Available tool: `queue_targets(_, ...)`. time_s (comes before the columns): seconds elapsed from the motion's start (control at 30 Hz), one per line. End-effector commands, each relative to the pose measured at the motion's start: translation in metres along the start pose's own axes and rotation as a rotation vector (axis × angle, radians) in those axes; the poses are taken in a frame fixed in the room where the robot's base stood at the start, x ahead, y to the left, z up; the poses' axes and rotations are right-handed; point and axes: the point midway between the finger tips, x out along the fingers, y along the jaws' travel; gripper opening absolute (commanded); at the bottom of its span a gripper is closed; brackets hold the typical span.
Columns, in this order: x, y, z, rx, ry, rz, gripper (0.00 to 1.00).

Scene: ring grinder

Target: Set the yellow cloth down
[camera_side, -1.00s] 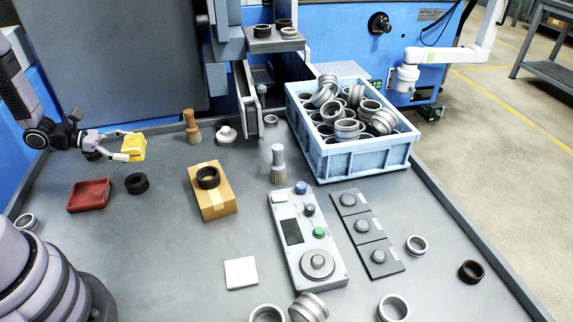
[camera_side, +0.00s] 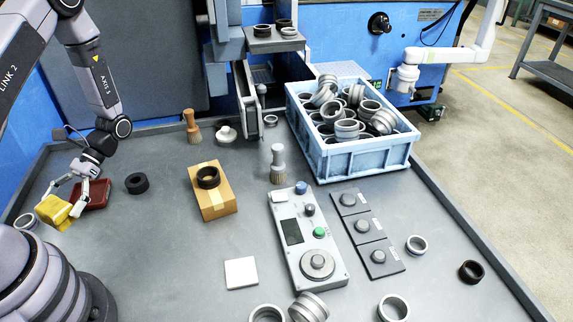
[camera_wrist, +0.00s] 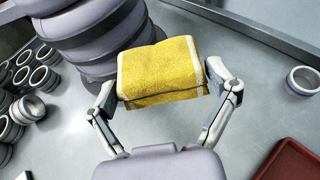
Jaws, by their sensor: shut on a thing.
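The yellow cloth (camera_side: 56,211) is a folded, thick bundle at the left of the side view, in front of the red tray. My gripper (camera_side: 62,203) is shut on it, with a finger on either side. In the wrist view the cloth (camera_wrist: 162,70) fills the space between the two fingers of my gripper (camera_wrist: 165,85), and my base stands just beyond it. The cloth is low over the grey table (camera_side: 170,250). I cannot tell whether its underside touches the table.
The red tray (camera_side: 93,194) lies just behind my gripper, partly hidden by it. A metal ring (camera_side: 25,221) is left of the cloth, near the table edge. A black ring (camera_side: 137,183) and a cardboard box (camera_side: 213,196) stand to the right. The table front of these is mostly clear.

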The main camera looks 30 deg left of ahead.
Motion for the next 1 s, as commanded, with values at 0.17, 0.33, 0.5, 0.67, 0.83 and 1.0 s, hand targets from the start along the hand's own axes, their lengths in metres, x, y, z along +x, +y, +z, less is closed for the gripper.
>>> queue_targets(0.17, -0.03, -0.043, -0.012, 0.198, 0.0, -0.473, 0.58)
queue_targets(0.33, -0.078, -0.064, -0.031, 0.361, -0.002, -0.862, 0.58)
queue_targets(0.5, -0.118, -0.065, -0.047, 0.465, -0.003, -1.112, 0.58)
queue_targets(0.67, -0.136, -0.065, -0.058, 0.504, -0.003, -1.206, 0.58)
queue_targets(0.83, -0.159, -0.08, -0.083, 0.504, 0.0, -1.214, 0.58)
queue_targets(1.0, -0.187, -0.101, -0.117, 0.504, 0.0, -1.212, 0.58)
